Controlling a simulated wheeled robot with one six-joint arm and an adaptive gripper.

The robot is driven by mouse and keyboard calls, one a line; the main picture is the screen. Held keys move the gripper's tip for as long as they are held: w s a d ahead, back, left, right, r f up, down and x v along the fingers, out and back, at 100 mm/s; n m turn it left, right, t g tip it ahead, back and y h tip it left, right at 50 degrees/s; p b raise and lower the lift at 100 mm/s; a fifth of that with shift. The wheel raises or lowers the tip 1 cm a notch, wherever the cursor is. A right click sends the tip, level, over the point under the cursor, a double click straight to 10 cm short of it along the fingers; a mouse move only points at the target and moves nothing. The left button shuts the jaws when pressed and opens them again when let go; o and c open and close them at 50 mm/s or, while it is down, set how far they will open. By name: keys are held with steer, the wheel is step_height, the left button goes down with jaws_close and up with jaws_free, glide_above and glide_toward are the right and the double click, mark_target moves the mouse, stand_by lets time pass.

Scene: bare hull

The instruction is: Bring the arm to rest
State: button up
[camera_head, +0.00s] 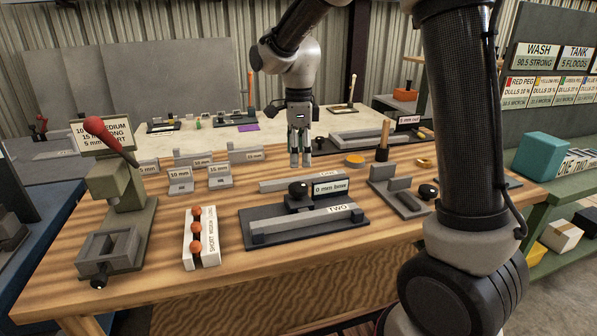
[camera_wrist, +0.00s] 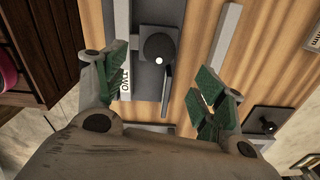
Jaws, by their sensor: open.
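My gripper (camera_head: 299,145) hangs pointing down above the wooden workbench (camera_head: 330,255), behind the fixture labelled TWO in the head view. The knob also shows in the wrist view (camera_wrist: 158,45). My arm rises above the bench and fills the right of the head view.
A press with a red lever (camera_head: 110,135) stands at the bench's left. Green shelves (camera_head: 560,215) stand beyond.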

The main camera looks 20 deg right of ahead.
step_height(320, 180, up, 2)
steer(key=shift+r, duration=0.25)
steer(key=s+d+r+n+t, duration=0.1)
steer(key=s+d+n, duration=0.4)
steer(key=s, duration=0.3)
steer(key=s+d+r+n+t, duration=0.2)
steer(key=s+d+n, duration=0.2)
steer(key=s+n, duration=0.4)
steer(key=s+d+r+n+t, duration=0.1)
steer(key=s+d+n, duration=0.4)
steer(key=s, duration=0.5)
steer(key=shift+s+d+r+n, duration=0.3)
steer(key=shift+r+n, duration=0.45)
steer(key=shift+n, duration=0.35)
